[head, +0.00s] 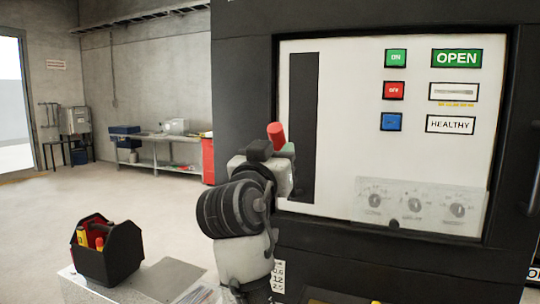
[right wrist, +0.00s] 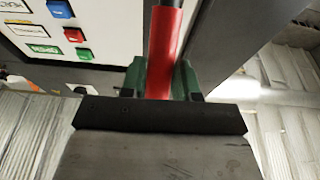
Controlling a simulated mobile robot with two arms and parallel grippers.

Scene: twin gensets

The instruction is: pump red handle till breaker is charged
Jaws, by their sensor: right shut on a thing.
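The red handle (head: 276,135) sticks up at the left of the breaker's white front panel (head: 350,120), beside a tall dark slot (head: 303,125). My right gripper (head: 280,151) is shut on it. In the right wrist view the red handle (right wrist: 165,50) runs between the green finger pads (right wrist: 161,82). The panel has a green ON button (head: 396,57), a red OFF button (head: 394,90), a green OPEN sign (head: 456,58), a pale indicator window (head: 453,91) whose text is unreadable, and a HEALTHY label (head: 450,124). My left gripper is not in view.
A blue button (head: 391,122) sits below OFF, and several dials (head: 415,205) lie low on the panel. A black tool box (head: 108,255) stands at the lower left. A metal workbench (head: 160,138) stands along the far wall. The floor between is clear.

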